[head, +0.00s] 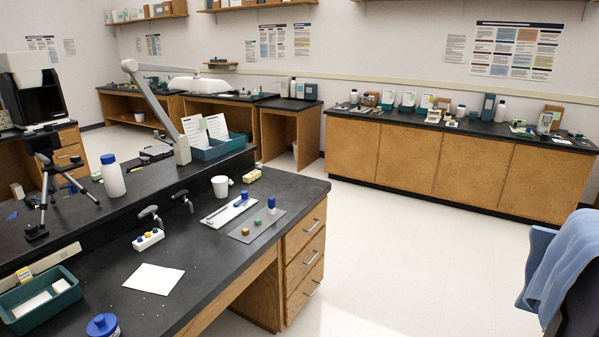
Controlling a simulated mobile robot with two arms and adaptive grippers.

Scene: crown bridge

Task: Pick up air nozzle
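Neither of my grippers is in the head view. I cannot clearly identify an air nozzle. Two small dark fittings with curved levers stand at the raised ledge of the near black bench (255,275): a left fitting (150,213) and a right fitting (183,197). They are too small to tell if either is the nozzle. A white strip with coloured knobs (148,239) lies in front of the left fitting. A white tray (222,217) and a grey mat (251,236) hold small blue, green and yellow pieces.
A white cup (220,187), white paper (153,278), blue-capped bottle (113,178), tripod (60,185) and teal bin (38,310) are on the near bench. A chair with a blue cloth (565,265) stands at right. Open floor (425,255) lies between the benches.

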